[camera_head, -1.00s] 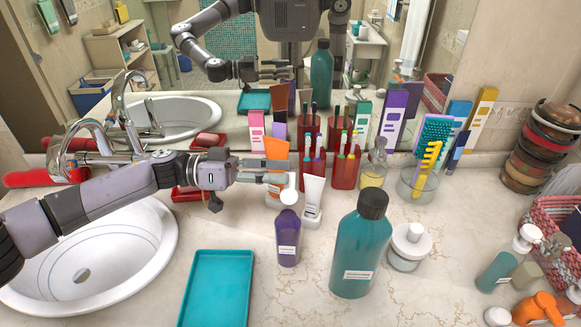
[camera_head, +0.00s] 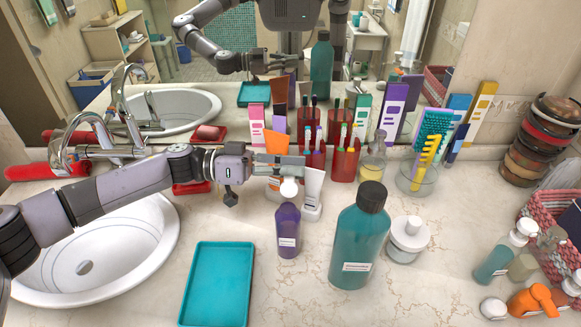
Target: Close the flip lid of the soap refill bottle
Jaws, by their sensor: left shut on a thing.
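A purple bottle (camera_head: 288,232) with a white label stands upright on the counter. A round white lid (camera_head: 289,189) shows at its top; the label is too small to read. My left gripper (camera_head: 290,168) is shut at the white lid, reaching in from the left just behind and above it. The fingertips partly overlap the lid and the orange item behind, so the exact contact is hard to see. A larger teal bottle (camera_head: 361,240) with a dark cap (camera_head: 372,196) stands upright to the right. My right gripper is not in view.
A white tube (camera_head: 312,188) stands close behind the purple bottle. Red cups (camera_head: 344,163) with brushes are behind it. A white-lidded jar (camera_head: 408,238) is right of the teal bottle. A teal tray (camera_head: 218,285) lies front left, beside the sink (camera_head: 92,255).

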